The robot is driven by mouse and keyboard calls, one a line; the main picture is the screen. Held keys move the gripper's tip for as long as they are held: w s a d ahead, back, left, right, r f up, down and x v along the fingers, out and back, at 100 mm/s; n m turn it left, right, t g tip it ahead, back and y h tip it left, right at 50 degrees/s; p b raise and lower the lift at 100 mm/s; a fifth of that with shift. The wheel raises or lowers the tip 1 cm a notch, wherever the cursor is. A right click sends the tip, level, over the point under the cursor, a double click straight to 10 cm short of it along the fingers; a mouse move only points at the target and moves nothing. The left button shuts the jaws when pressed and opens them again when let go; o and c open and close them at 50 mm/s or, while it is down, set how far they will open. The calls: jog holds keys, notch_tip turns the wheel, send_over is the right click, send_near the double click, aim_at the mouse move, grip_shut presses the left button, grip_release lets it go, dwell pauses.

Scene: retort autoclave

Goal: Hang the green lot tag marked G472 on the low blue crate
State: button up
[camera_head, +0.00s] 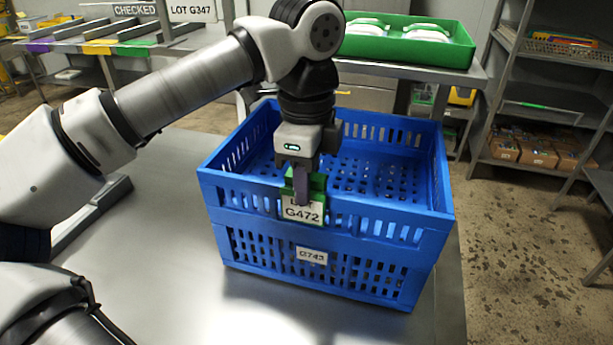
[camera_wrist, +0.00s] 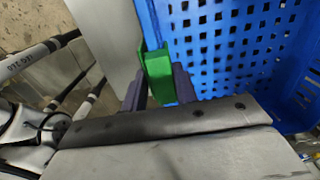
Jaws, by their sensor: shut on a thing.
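The green lot tag (camera_head: 303,213) has a white label reading LOT G472. My gripper (camera_head: 302,188) is shut on its green upper part, pointing down at the near rim of the blue crate. The blue crate (camera_head: 330,245) stands on the metal table, with slotted walls and a white G743 label below the tag. The tag's label hangs in front of the near wall. In the wrist view the green tag (camera_wrist: 158,75) sits between my dark fingers, at the edge of the blue crate (camera_wrist: 215,45). I cannot tell whether the tag's weight rests on the rim.
The metal table (camera_head: 180,260) is bare left of the crate. A green tray (camera_head: 405,50) with white-topped items stands on a bench behind. A rack (camera_head: 110,40) with coloured tags and a CHECKED sign is at the back left. Shelves with boxes (camera_head: 535,150) stand at the right.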

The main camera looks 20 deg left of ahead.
jog(key=o, duration=0.7)
